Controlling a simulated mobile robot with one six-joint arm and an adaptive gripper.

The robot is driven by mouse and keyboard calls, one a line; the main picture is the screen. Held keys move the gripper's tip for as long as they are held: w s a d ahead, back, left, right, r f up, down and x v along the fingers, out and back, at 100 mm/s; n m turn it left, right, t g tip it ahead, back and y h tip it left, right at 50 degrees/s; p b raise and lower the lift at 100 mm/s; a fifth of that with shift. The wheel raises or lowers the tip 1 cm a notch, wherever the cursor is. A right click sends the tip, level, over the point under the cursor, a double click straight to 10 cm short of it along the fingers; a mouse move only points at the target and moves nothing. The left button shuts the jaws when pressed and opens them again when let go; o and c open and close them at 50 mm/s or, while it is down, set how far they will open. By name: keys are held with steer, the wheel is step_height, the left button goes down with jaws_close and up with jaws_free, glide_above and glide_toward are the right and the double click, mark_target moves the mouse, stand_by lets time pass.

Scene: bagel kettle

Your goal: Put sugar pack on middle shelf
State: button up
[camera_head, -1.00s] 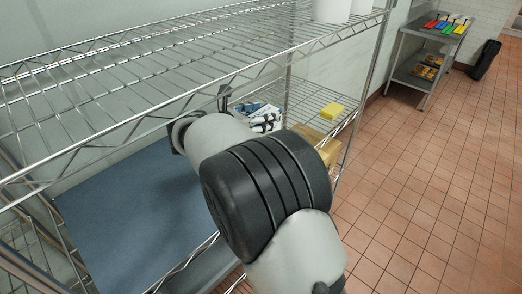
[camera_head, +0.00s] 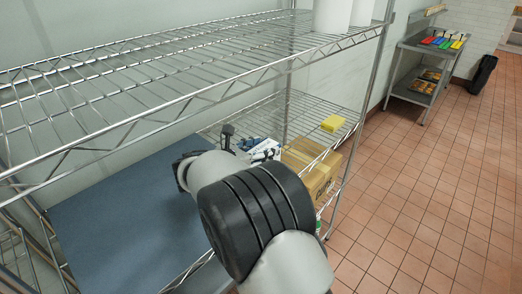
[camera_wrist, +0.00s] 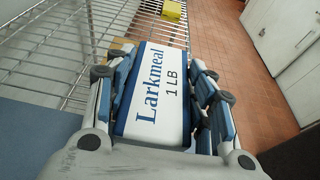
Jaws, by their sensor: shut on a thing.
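My gripper (camera_wrist: 155,72) is shut on a white and blue pack (camera_wrist: 160,95) marked "Larkmeal" and "1 LB". The fingers press on both sides of the pack. In the head view, only a small part of the pack (camera_head: 266,150) shows, past my arm, and most of the gripper is hidden. The wire middle shelf (camera_head: 290,107) lies behind and beyond the pack, under the top shelf. It also shows in the wrist view (camera_wrist: 98,35). I cannot tell how far the pack is from the shelf.
A yellow item (camera_head: 333,123) lies on the middle shelf near its right end. A cardboard box (camera_head: 312,172) stands below it. The top wire shelf (camera_head: 150,75) holds white containers (camera_head: 333,14). A blue flat surface (camera_head: 120,210) lies lower left. A cart (camera_head: 420,70) stands farther back.

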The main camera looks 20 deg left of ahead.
steer(key=shift+f, duration=0.15)
steer(key=o, duration=1.4)
steer(key=shift+o, duration=0.2)
steer(key=shift+r, duration=0.3)
steer(key=p+v, duration=0.2)
steer(key=v, duration=1)
steer(key=shift+p, duration=0.4)
